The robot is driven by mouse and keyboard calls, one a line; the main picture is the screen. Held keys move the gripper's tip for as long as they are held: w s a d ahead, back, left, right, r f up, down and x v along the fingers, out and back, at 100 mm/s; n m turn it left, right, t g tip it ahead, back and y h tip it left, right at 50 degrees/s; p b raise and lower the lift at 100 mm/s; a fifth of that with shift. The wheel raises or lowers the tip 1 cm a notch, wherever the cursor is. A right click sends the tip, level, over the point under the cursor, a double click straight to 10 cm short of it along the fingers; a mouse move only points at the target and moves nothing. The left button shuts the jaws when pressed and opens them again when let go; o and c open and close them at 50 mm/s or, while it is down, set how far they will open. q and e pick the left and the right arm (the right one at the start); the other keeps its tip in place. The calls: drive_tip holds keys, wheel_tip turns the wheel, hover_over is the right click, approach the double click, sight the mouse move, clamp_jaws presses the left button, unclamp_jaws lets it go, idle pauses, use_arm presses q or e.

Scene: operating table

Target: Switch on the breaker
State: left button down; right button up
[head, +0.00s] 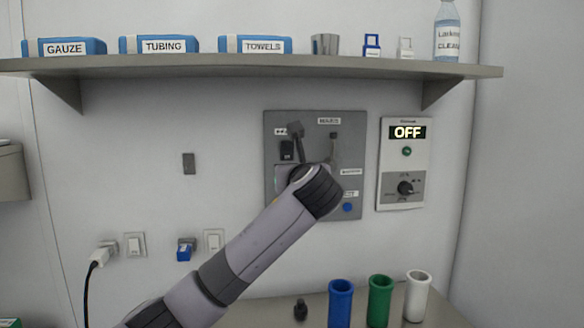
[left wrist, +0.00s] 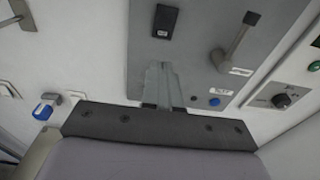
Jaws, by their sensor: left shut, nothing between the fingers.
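A grey panel (head: 272,205) labelled MAINS is fixed to the wall; it also shows in the left wrist view (left wrist: 205,20). On it are a lever (head: 334,150) with a dark knob, a black switch (head: 287,151) and a blue button (head: 347,207). In the left wrist view the lever (left wrist: 236,38) sticks out from the panel, knob end up. My left gripper (head: 295,130) is shut and empty in front of the panel, left of the lever and apart from it. Its fingers (left wrist: 160,68) appear just below the black switch (left wrist: 165,20). My right gripper is out of view.
A control box (head: 403,150) right of the panel displays OFF. A shelf (head: 200,66) with boxes and a bottle runs above. Blue, green and white tubes (head: 380,300) stand on the surface below.

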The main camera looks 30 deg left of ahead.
use_arm(q)
drive_tip(key=v, duration=0.6)
drive_tip(key=shift+s+f+b, duration=0.2)
drive_tip(key=shift+f+b, duration=0.25)
drive_tip(key=shift+f, duration=0.1)
drive_tip(key=shift+d, duration=0.15)
